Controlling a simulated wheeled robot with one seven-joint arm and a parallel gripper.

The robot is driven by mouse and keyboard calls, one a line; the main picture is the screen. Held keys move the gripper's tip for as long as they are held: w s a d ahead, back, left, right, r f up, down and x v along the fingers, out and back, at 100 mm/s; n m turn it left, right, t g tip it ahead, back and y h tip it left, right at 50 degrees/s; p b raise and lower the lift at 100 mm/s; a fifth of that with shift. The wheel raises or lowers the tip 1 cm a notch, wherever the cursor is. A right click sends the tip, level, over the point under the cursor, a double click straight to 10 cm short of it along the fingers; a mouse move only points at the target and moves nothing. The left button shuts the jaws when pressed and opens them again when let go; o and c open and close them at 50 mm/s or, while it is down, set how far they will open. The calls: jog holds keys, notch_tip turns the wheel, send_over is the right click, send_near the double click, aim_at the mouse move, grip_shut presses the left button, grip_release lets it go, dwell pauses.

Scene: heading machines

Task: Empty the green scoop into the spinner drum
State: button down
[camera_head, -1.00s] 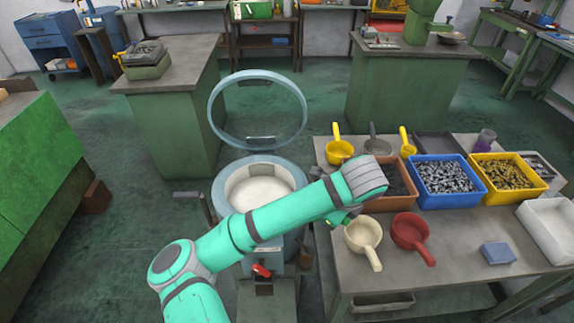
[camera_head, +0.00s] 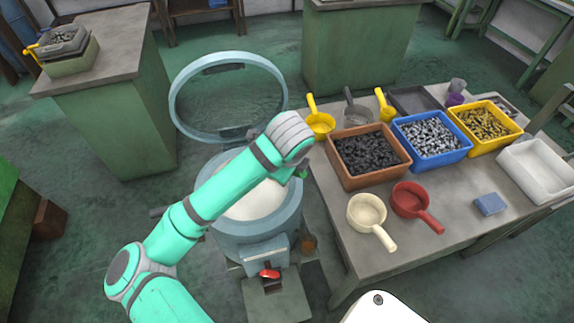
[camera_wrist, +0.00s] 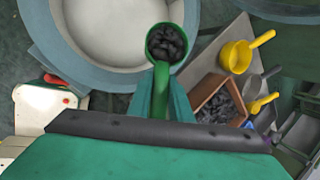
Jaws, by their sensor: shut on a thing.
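The green scoop (camera_wrist: 162,70) is full of dark parts and shows in the wrist view. My gripper (camera_wrist: 161,108) is shut on its handle. The scoop's bowl is over the near rim of the spinner drum, beside the drum's white inside. In the head view a small green bit of the scoop (camera_head: 302,172) shows past the end of my arm, at the drum's right rim; the rest is hidden. The spinner drum (camera_head: 285,213) stands open, with its ring-shaped lid (camera_head: 181,118) raised behind. The drum also shows in the wrist view (camera_wrist: 60,45).
Right of the drum, a table (camera_head: 330,205) holds a brown bin of dark parts (camera_head: 345,182), a blue bin (camera_head: 432,163), a yellow bin (camera_head: 505,142), and cream (camera_head: 368,212), red (camera_head: 410,200) and yellow (camera_head: 318,124) scoops. A white tray (camera_head: 535,175) lies at far right.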

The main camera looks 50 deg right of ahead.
jog(key=shift+a+f+g+h, duration=0.15)
jog(key=shift+f+g+h, duration=0.15)
jog(key=shift+g+h, duration=0.1)
jog(key=w+a+n+g+h, duration=0.3)
jog(key=w+a+g+h, duration=0.1)
jog(key=h, duration=0.6)
jog(key=shift+w+a+g+h, duration=0.4)
jog(key=shift+a+g, duration=0.4)
jog(key=shift+g, duration=0.6)
jog(key=shift+r, duration=0.1)
